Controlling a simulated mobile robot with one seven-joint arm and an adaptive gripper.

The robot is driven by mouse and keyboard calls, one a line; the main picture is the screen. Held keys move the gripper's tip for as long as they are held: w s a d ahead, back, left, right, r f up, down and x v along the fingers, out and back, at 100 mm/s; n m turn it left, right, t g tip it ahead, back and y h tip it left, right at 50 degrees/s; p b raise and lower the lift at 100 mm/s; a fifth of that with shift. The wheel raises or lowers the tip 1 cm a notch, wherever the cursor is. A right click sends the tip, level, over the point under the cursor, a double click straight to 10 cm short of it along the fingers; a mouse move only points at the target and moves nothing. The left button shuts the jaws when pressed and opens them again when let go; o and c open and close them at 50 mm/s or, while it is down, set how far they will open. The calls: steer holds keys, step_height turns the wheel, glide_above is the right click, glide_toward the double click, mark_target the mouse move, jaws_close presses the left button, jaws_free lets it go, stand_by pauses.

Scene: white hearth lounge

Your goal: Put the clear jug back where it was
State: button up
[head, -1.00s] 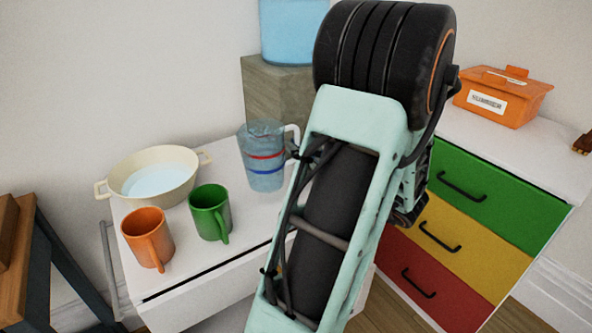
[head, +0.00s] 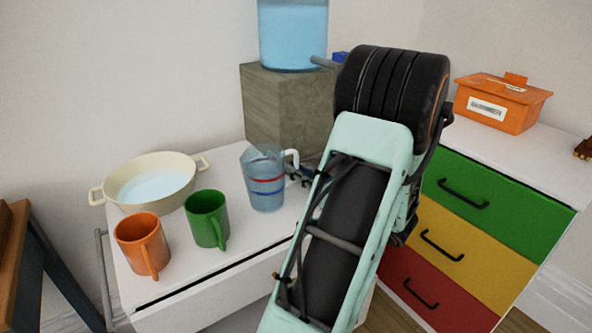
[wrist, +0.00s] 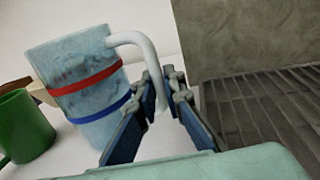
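The clear jug (head: 266,186) has a red band, a blue band and a white handle. It stands upright on the white cabinet top (head: 232,262), right of the green mug and in front of the stone block. My gripper (head: 303,174) is at the jug's handle side, partly hidden by my arm. In the wrist view the jug (wrist: 84,88) fills the left. My gripper's fingers (wrist: 163,88) are apart, with the handle's lower end between their tips and a gap showing.
A green mug (head: 207,217), an orange mug (head: 141,243) and a cream bowl (head: 168,197) share the cabinet top. A blue water container (head: 292,35) sits on the stone block (head: 285,110). A coloured drawer unit (head: 500,195) with an orange box (head: 500,102) is at right.

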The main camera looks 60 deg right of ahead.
steer(key=o, duration=0.3)
steer(key=shift+r, duration=0.1)
steer(key=shift+s, duration=0.25)
steer(key=p+v, duration=0.2)
steer(key=v, duration=0.9)
steer(key=shift+s+a, duration=0.15)
steer(key=shift+s, duration=0.1)
